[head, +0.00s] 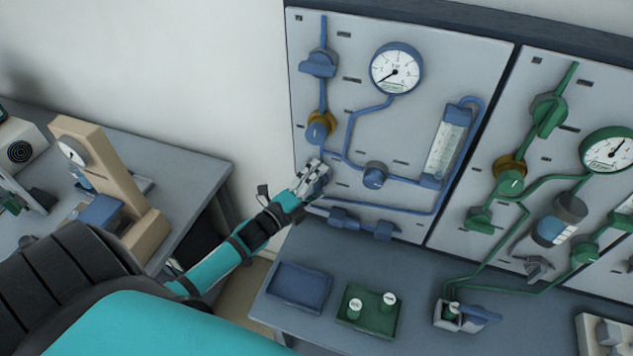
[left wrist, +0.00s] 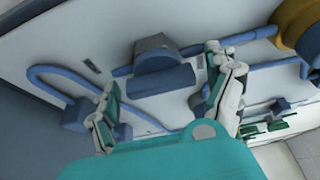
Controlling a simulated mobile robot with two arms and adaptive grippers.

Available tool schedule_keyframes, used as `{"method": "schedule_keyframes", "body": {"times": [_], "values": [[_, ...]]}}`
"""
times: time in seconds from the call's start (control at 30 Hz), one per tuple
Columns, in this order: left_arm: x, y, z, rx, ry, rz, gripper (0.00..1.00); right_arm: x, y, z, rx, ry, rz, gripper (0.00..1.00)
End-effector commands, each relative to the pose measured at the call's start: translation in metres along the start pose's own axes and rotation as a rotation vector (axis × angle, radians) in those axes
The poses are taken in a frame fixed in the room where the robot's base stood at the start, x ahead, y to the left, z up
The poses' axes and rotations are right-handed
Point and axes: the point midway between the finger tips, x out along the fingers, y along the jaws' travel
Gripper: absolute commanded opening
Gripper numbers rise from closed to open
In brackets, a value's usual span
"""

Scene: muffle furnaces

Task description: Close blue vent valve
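My left gripper (head: 310,180) is at the lower left of the blue-piped panel (head: 420,80), in front of a blue valve that it partly hides. In the left wrist view, the fingers of my left gripper (left wrist: 167,105) stand apart. A blue valve with a flat-sided handle (left wrist: 160,72) shows beyond the gap between them, on a blue pipe. I see nothing held. Other blue valves are at the panel's top left (head: 320,63), middle (head: 375,175) and bottom (head: 343,218). I cannot read which is marked vent. My right gripper is out of view.
A blue tray (head: 300,285) and a green tray (head: 352,322) with two white-topped green items lie on the bench below. A green-piped panel (head: 490,120) stands to the right. A side table (head: 205,180) with instruments is at the left, with a gap between it and the bench.

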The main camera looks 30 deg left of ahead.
Motion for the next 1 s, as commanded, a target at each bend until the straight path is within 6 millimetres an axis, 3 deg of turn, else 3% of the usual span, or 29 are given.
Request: {"method": "schedule_keyframes", "body": {"times": [0.03,0.4,0.73,1.0], "values": [[0.000,0.000,0.000,0.000,0.000,0.000,0.79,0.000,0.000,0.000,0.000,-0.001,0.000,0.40],[0.000,0.000,0.000,0.000,0.000,0.000,0.33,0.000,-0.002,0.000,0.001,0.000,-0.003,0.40],[0.000,0.002,0.000,-0.033,0.000,-0.014,0.33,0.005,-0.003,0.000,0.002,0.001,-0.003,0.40],[0.000,0.004,0.000,-0.180,-0.001,-0.074,0.33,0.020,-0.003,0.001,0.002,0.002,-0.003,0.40]]}}
